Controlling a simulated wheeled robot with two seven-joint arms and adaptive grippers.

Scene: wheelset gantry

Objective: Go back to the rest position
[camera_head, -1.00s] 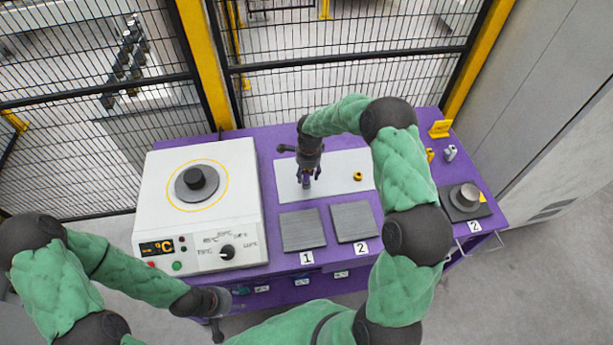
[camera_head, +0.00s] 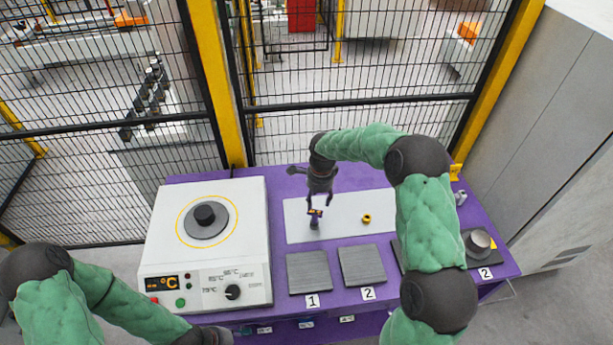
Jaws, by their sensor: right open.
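My right gripper (camera_head: 319,202) is open over the white plate (camera_head: 345,226) on the purple table. A small dark upright piece with an orange top (camera_head: 315,220) stands on the plate just below its fingertips. I cannot tell whether the fingers still reach around its top, but they are not closed on it. My left arm comes in at the lower left. Its dark gripper end (camera_head: 207,336) is cut by the bottom edge, so its fingers are hidden.
A white heater box (camera_head: 250,255) with a round dark plate stands at left. A yellow ring (camera_head: 366,218) lies on the white plate. Grey pads 1 (camera_head: 309,273) and 2 (camera_head: 362,265) lie in front. A metal cylinder (camera_head: 478,241) stands at right. A mesh fence (camera_head: 350,120) is behind.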

